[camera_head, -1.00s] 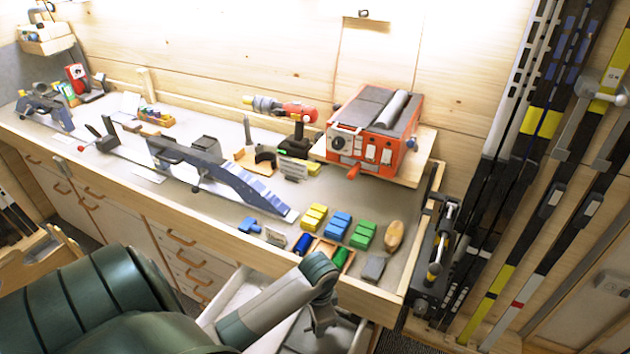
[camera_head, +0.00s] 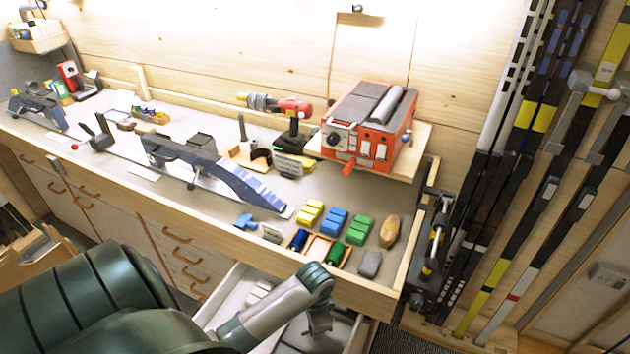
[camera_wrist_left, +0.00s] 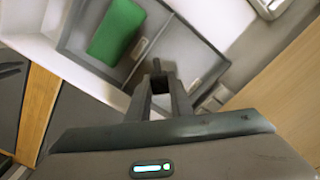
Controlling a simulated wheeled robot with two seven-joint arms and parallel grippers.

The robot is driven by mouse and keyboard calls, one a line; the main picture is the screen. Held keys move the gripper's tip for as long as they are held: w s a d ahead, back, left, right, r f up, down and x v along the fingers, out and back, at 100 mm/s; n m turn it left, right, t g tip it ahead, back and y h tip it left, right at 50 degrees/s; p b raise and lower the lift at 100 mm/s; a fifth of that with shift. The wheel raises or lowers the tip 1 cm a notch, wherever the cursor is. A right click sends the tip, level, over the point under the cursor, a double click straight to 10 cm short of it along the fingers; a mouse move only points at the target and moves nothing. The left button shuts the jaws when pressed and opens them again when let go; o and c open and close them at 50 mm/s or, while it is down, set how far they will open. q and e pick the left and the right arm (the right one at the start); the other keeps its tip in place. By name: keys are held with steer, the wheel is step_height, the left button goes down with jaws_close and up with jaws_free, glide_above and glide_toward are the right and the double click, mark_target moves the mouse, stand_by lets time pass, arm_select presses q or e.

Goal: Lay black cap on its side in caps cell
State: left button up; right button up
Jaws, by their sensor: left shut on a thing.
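My left gripper (camera_head: 320,326) reaches down over the open drawer at the bench front. In the left wrist view its fingers (camera_wrist_left: 159,84) are shut on a small dark piece (camera_wrist_left: 156,67), taken to be the black cap; the fingers hide most of it. The held piece is over a grey divided tray (camera_wrist_left: 212,62) inside the drawer. A green block (camera_wrist_left: 117,30) lies in one cell, left of the fingers. I cannot tell which cell is the caps cell, or whether the piece touches the tray. My right gripper is in neither view.
The white drawer (camera_head: 226,287) stands open below the bench edge, with pale items (camera_head: 258,292) in it. On the bench above are coloured wax blocks (camera_head: 333,222), a small wooden tray (camera_head: 318,247), a brush (camera_head: 390,231) and a grey block (camera_head: 370,263).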

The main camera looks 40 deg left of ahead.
mark_target(315, 345)
arm_select(q)
steer(key=shift+f, duration=0.9)
steer(key=shift+f+b, duration=0.65)
steer(key=shift+f, duration=2)
steer(key=o, duration=0.8)
